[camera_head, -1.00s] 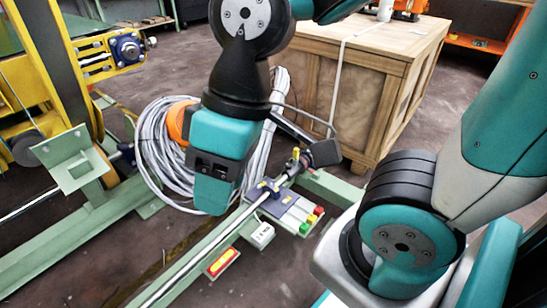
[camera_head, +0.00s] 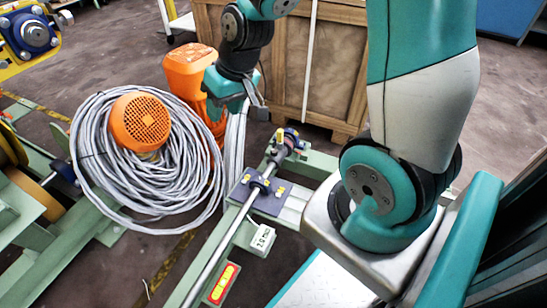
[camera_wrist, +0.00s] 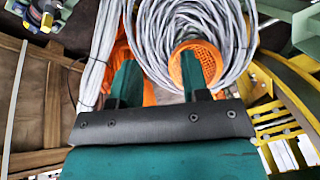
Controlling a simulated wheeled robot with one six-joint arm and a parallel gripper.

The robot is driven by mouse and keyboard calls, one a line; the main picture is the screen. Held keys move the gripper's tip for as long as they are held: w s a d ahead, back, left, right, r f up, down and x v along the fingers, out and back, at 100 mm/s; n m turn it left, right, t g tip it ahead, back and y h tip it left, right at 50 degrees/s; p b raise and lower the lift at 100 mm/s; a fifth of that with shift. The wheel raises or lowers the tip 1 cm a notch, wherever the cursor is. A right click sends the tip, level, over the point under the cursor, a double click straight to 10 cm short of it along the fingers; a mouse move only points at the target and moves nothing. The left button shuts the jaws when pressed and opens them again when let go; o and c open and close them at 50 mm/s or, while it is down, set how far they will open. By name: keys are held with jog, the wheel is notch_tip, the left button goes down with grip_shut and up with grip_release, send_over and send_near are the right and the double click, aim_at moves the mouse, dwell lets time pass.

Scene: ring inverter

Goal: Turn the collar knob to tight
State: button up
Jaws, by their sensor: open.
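The metal rod (camera_head: 215,245) runs diagonally through the head view. A blue collar (camera_head: 291,139) with a small yellow knob (camera_head: 279,135) sits near its far end; the knob's setting is too small to read. A blue piece with a yellow part also shows at the top left of the wrist view (camera_wrist: 43,14). A nearer dark blue mount (camera_head: 262,186) with yellow bolts also holds the rod. My gripper (camera_head: 216,107) is above and behind the rod, left of the far collar and apart from it. Its two teal fingers (camera_wrist: 160,72) are spread and empty in the wrist view.
A coil of grey cable (camera_head: 95,150) and orange housings (camera_head: 190,68) stand left of the rod, close to my gripper. A wooden crate (camera_head: 340,60) stands behind. A red-and-yellow plate (camera_head: 222,284) and white label box (camera_head: 262,238) lie along the rail.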

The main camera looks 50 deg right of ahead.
jog(key=w+d+f+m+h+b, duration=0.2)
jog(key=d+f+m+b, duration=0.1)
jog(key=d+f, duration=0.9)
jog(key=m+h+b, duration=0.1)
jog(key=m+h, duration=0.1)
send_near(274, 150)
jog(key=shift+t, duration=0.4)
jog(key=b+x, duration=0.5)
jog(key=s+b+x, duration=0.1)
jog(key=b+x, duration=0.2)
jog(key=shift+w+f, duration=0.1)
jog(key=shift+f, duration=0.1)
jog(key=shift+w+d+f, duration=0.15)
jog(key=shift+w+f, duration=0.15)
jog(key=shift+f, duration=0.25)
jog(key=c, duration=0.6)
